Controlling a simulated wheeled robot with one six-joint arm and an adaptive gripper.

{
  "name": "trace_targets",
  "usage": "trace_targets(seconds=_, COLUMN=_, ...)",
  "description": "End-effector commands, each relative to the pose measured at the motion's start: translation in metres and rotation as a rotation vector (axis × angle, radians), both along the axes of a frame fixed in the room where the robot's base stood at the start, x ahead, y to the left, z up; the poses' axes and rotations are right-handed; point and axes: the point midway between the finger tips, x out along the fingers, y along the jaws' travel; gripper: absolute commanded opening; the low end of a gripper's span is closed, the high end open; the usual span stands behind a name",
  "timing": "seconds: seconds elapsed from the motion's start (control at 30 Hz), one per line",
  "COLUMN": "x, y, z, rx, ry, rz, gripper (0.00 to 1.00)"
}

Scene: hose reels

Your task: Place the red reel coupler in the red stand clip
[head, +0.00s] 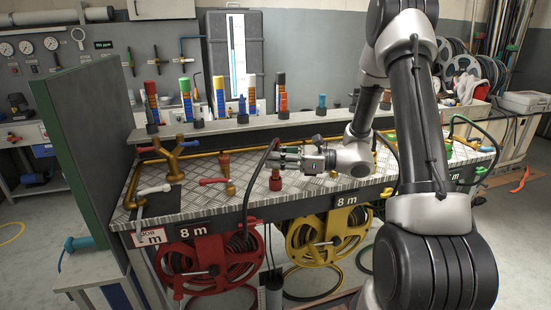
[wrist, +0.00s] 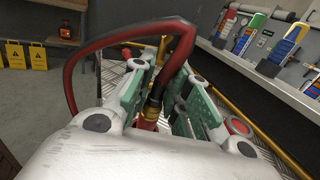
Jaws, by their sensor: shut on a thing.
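My gripper (head: 281,158) is over the front of the metal bench, pointing left, shut on the red reel coupler. In the wrist view the coupler (wrist: 153,105) shows brass and black between the green finger pads, with a dark red hose (wrist: 88,62) arching from its top. A red upright piece (head: 275,181) stands on the bench directly below the fingertips and looks like the red stand clip. Red also shows below the brass in the wrist view. I cannot tell whether the coupler is seated in the clip, as the fingers hide the join.
The red reel (head: 207,262) and yellow reel (head: 328,238) hang under the bench (head: 205,205). A brass valve with a red handle (head: 213,181) stands left of the gripper. A forked brass pipe (head: 177,155) is farther left. A shelf (head: 225,128) with several coloured nozzles runs behind.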

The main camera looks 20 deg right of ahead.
Motion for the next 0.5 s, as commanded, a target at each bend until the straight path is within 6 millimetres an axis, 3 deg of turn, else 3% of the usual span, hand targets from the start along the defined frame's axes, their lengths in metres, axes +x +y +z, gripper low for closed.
trace_targets(seconds=0.13, x=0.0, y=0.0, z=-0.0034, rx=0.0, ry=0.001, rz=0.0, gripper=0.0)
trace_targets(seconds=0.17, x=0.0, y=0.0, z=-0.0029, rx=0.0, ry=0.0, rz=0.0, gripper=0.23)
trace_targets(seconds=0.27, x=0.0, y=0.0, z=-0.0027, rx=0.0, ry=0.0, rz=0.0, gripper=0.39)
trace_targets(seconds=0.5, x=0.0, y=0.0, z=-0.0026, rx=0.0, ry=0.0, rz=0.0, gripper=0.39)
